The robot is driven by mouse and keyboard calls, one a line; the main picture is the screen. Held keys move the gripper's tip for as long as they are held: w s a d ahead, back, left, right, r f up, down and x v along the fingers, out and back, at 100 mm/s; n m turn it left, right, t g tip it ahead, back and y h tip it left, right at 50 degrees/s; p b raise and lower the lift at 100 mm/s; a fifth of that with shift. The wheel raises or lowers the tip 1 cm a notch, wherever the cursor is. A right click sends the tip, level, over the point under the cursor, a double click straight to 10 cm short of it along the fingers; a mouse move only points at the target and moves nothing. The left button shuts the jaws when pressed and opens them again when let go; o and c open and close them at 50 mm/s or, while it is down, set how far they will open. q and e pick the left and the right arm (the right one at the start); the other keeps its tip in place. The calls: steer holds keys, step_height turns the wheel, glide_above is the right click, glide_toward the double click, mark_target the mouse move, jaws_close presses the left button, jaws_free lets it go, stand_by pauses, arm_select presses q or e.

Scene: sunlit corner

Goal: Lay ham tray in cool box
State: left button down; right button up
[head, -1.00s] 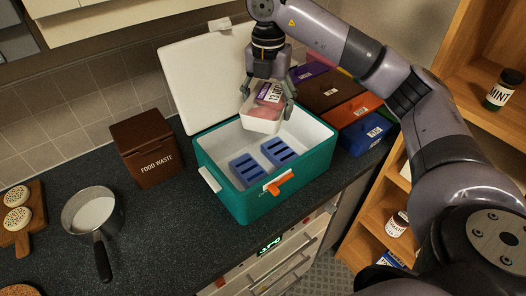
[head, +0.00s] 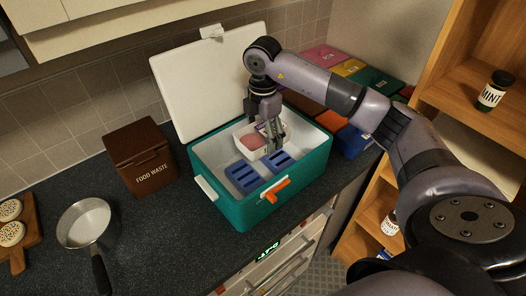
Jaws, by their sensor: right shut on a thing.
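The ham tray (head: 248,144) is a small white tray with pink ham and a label. My right gripper (head: 272,143) is shut on it and partly covers its right side. The tray is inside the opening of the teal cool box (head: 225,209), toward the back, above or beside the blue ice packs; I cannot tell whether it touches the floor. The cool box has a white inside, and its white lid (head: 205,85) stands open at the back. Two slotted blue ice packs (head: 243,177) lie in the box. My left gripper is not in view.
A brown food waste bin (head: 140,158) stands left of the cool box. A pan (head: 86,224) and a wooden board (head: 31,236) with round biscuits are farther left. Coloured boxes (head: 355,140) sit behind at the right. A wooden shelf (head: 455,110) with jars stands at the right.

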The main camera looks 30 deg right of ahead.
step_height(320, 180, down, 8)
steer(key=shift+r+p, duration=0.2)
steer(key=shift+p, duration=0.75)
steer(key=shift+f, duration=0.2)
steer(key=shift+f+b, duration=0.3)
steer(key=shift+f, duration=0.05)
steer(key=o, duration=1)
steer(key=shift+f, duration=0.1)
steer(key=o, duration=0.5)
